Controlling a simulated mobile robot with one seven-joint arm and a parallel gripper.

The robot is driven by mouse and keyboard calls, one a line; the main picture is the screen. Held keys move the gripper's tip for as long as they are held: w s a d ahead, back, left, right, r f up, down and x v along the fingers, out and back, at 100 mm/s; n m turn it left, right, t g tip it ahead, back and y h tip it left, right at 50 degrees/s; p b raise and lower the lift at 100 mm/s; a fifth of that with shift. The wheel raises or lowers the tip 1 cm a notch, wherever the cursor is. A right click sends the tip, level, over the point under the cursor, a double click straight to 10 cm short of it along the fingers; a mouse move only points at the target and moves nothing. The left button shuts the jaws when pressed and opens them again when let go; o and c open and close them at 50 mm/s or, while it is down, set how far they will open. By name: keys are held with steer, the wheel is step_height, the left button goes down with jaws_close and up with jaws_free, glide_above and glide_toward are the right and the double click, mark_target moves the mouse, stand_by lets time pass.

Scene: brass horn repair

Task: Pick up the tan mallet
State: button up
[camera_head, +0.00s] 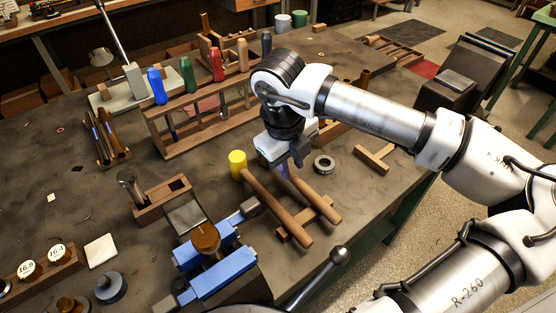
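Two wooden mallet-like handles lie side by side across a low wooden rest (286,234) on the bench. The left handle (276,208) runs up to a yellow cylindrical head (237,166). The right handle (318,203), light brown, runs up under my gripper (284,168); its head is hidden there, so I cannot confirm that it is the tan mallet. My gripper points down over the upper end of this right handle. Its fingers are partly hidden by its body. I cannot tell whether they are open, or whether they touch anything.
A wooden rack (185,143) of colored-handled tools stands behind my gripper. A blue vise (222,278) is at the front left. A grey metal ring (324,164) and a wooden T-shaped piece (375,159) lie to the right. Some bare bench lies between the ring and the T-shaped piece.

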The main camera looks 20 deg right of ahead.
mark_target(294, 177)
steer(key=shift+d+f+p, duration=0.2)
steer(key=shift+f+p, duration=0.2)
steer(key=shift+f, duration=0.6)
steer(key=shift+d+f+p, duration=0.15)
steer(key=shift+f+p, duration=0.3)
steer(key=shift+f, duration=0.6)
steer(key=shift+d+f+p, duration=0.2)
steer(key=shift+f+p, duration=0.2)
steer(key=shift+f, duration=0.6)
steer(key=shift+c, duration=0.3)
steer(key=shift+w, duration=0.1)
jaws_close()
